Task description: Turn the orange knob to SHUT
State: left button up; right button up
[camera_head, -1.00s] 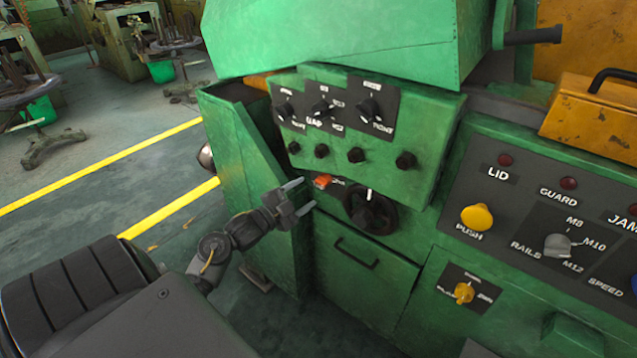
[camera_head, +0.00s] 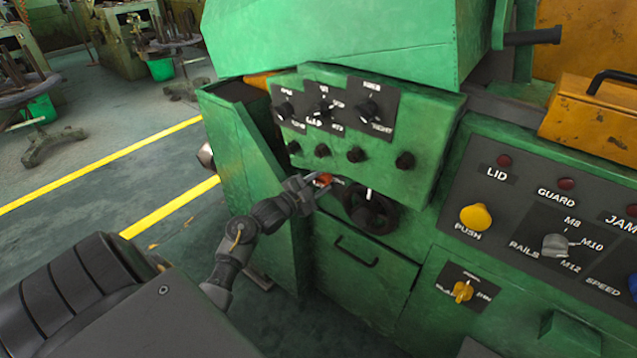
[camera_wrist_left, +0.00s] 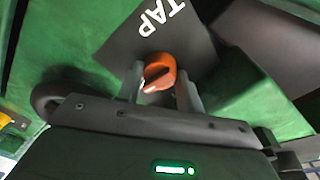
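The orange knob (camera_head: 323,180) sits on the green machine's front, below the row of small black knobs and left of a black handwheel. In the left wrist view the orange knob (camera_wrist_left: 159,72) shows a pale pointer mark on its lower left, with a dark plate lettered TAP above it. My left gripper (camera_head: 322,187) reaches the knob from the left. In the left wrist view my left gripper (camera_wrist_left: 160,85) is open, one finger on each side of the knob's lower part; I cannot tell whether they touch it. The SHUT marking is not readable. My right gripper is not in view.
The black handwheel (camera_head: 370,208) is close to the right of my left gripper. A drawer handle (camera_head: 357,252) is below. A control panel with a yellow push button (camera_head: 476,217) and a grey rails knob (camera_head: 556,246) stands at right. Open floor lies left.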

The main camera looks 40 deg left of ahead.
pick_arm(q)
jog(key=shift+c, duration=1.1)
jog(key=shift+a, duration=0.2)
jog(key=shift+c, duration=0.9)
jog(key=shift+d, duration=0.15)
jog(key=shift+r+n+p, duration=0.1)
jog(key=shift+n+p, duration=0.4)
jog(key=shift+n, duration=0.1)
jog(key=shift+n+p, duration=0.5)
jog(key=shift+n, duration=0.3)
jog(key=n+p, duration=0.1)
jog(key=n, duration=0.1)
jog(key=shift+n+t+p, duration=0.3)
jog(key=shift+n, duration=0.6)
jog(key=n+y+p, duration=0.1)
jog(key=n+p, duration=0.2)
jog(key=n, duration=0.2)
jog(key=shift+n, duration=0.4)
jog(key=n+y+p, duration=0.1)
jog(key=n+p, duration=0.1)
jog(key=n, duration=0.3)
jog(key=shift+t+p, duration=0.3)
jog(key=shift+n, duration=0.6)
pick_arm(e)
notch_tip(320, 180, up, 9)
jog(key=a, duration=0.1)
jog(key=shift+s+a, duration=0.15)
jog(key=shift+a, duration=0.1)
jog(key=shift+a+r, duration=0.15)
